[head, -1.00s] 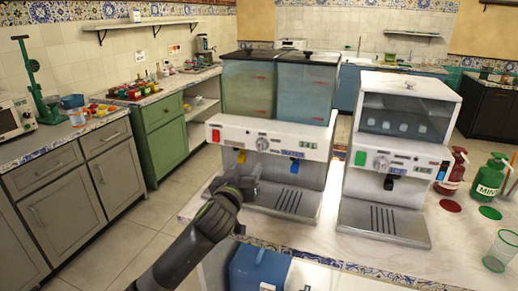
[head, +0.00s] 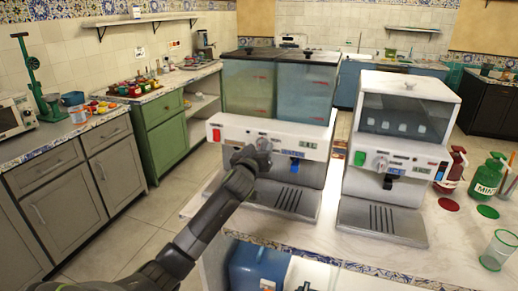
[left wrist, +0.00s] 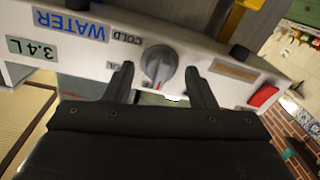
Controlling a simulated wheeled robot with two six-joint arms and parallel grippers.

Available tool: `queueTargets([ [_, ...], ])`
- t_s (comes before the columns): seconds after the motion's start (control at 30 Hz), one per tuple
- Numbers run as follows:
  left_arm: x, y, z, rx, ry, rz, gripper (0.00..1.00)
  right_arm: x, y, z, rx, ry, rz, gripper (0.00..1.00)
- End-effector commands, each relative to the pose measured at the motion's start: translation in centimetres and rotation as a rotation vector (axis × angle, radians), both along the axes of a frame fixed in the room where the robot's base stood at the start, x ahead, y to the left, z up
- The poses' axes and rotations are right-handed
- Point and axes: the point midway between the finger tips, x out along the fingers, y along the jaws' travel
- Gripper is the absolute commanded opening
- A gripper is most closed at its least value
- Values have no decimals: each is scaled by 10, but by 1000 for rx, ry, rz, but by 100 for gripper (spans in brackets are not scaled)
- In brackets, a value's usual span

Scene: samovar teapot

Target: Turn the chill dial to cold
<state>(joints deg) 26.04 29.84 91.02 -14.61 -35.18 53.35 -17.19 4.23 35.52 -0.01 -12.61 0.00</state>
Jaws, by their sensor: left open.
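The drink dispenser (head: 228,132) has a white front panel under two tanks. Its round grey dial (left wrist: 160,66) shows in the left wrist view, where the panel appears upside down. A red mark is on the dial's lower part, and the word COLD is printed to its left. My left gripper (head: 258,156) is open in front of the panel. In the left wrist view its two fingers stand on either side of the dial; I cannot tell whether they touch it. In the head view the gripper largely covers the dial. My right gripper is not in view.
A red switch (head: 216,135) and a blue tap lever (head: 295,165) flank the dial. A second white machine (head: 345,211) with its own dial (head: 381,164) stands at the right. Syrup bottles (head: 487,177) and a glass (head: 497,250) are farther right. A blue box (head: 256,268) is below the counter edge.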

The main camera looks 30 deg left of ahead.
Motion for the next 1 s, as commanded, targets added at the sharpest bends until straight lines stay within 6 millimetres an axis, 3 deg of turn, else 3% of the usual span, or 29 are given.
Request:
queueTargets([
  [0.33, 2, 1, -1, 0, 1, 1, 51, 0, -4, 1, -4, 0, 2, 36],
  [0.67, 2, 1, 0, 0, 1, 1, 8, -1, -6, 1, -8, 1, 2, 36],
  [1.0, 2, 1, 0, 48, 13, 1, 6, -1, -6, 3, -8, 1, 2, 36],
])
